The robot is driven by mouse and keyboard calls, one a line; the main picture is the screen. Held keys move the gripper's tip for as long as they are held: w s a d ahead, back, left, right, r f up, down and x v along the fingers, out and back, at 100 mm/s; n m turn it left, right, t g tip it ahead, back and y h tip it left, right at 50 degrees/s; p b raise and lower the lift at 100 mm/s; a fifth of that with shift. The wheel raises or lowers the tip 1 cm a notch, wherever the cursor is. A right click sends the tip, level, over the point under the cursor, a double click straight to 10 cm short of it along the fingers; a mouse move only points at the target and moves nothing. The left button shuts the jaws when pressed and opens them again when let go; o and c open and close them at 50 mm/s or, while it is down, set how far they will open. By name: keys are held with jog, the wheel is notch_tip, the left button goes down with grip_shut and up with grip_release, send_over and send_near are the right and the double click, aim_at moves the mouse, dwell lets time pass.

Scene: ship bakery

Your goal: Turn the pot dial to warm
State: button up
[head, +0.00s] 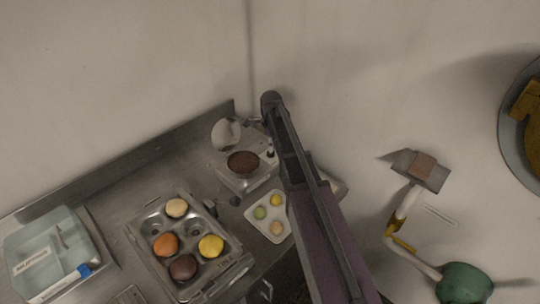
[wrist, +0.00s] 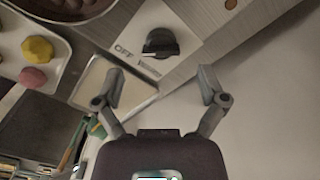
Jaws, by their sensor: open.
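The pot dial (wrist: 160,42) is a black knob on a pale plate in the wrist view. The word OFF and a second, blurred word are printed beside it. Which mark the knob points to I cannot tell. My gripper (wrist: 161,76) is open, its two fingers spread wide with nothing between them. The dial lies ahead of the fingertips, roughly centred between them, and appears untouched. The pot (wrist: 75,10) shows in part at the top left; in the head view its brown contents (head: 243,162) are visible beside my arm. My fingers are not clear in the head view.
A white tray (wrist: 12,52) with coloured sweets lies beside the pot. In the head view, a metal tray (head: 150,236) with several round pastries and a clear box (head: 45,250) stand on the counter to the left. The wall (head: 330,60) is close behind.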

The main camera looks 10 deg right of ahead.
jog(key=shift+f+b, duration=1.75)
jog(key=shift+f, duration=0.25)
jog(key=c, duration=1.2)
